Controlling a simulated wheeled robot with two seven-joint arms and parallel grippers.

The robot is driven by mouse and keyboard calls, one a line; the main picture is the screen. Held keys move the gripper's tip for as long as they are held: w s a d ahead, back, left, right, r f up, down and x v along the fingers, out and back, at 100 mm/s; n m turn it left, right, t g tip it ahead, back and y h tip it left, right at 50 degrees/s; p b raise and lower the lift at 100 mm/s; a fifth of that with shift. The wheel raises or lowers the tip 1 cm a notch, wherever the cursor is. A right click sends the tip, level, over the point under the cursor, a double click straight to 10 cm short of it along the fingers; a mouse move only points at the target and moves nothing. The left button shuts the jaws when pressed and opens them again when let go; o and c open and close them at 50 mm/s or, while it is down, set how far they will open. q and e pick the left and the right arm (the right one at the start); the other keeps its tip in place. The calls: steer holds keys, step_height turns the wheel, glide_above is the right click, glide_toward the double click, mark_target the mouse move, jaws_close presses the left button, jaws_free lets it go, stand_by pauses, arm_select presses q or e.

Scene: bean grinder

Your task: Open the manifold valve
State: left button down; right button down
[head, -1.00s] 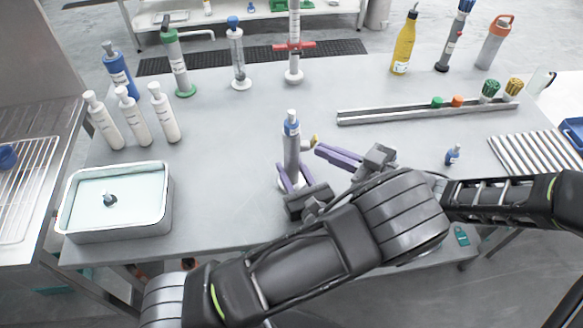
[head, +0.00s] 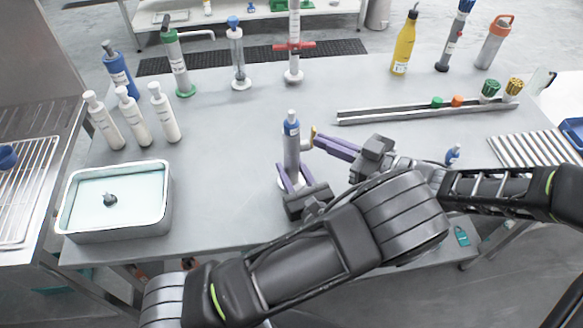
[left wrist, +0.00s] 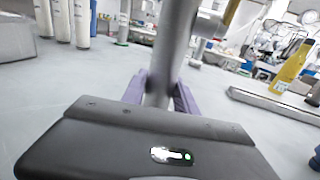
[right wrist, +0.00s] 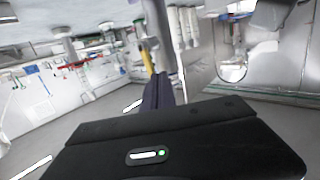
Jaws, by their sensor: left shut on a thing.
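The manifold valve (head: 291,145) is an upright grey cylinder with a blue-banded top and a small yellow handle (head: 313,132) on a side stub at its right. It stands on the table, and its grey body (left wrist: 172,50) fills the middle of the left wrist view. My left gripper (head: 294,172) is shut around the lower body, one purple finger on each side. My right gripper (head: 318,140) has its purple fingers close together, tips at the yellow handle. The handle also shows beyond the fingers in the right wrist view (right wrist: 148,62); exact contact is unclear.
A tray of pale liquid (head: 168,205) and several white bottles (head: 165,113) stand at left. A grey rail (head: 400,116) lies behind my right gripper. A small blue bottle (head: 453,154) sits near my right arm. The table's middle is mostly clear.

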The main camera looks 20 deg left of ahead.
steer(key=shift+a+r, duration=0.1)
steer(key=s+d, duration=0.2)
steer(key=s, duration=0.1)
steer(key=shift+s+d, duration=0.25)
stand_by(0.8)
steer(key=v, duration=1.2)
arm_select(q)
steer(key=c, duration=0.9)
jaws_free()
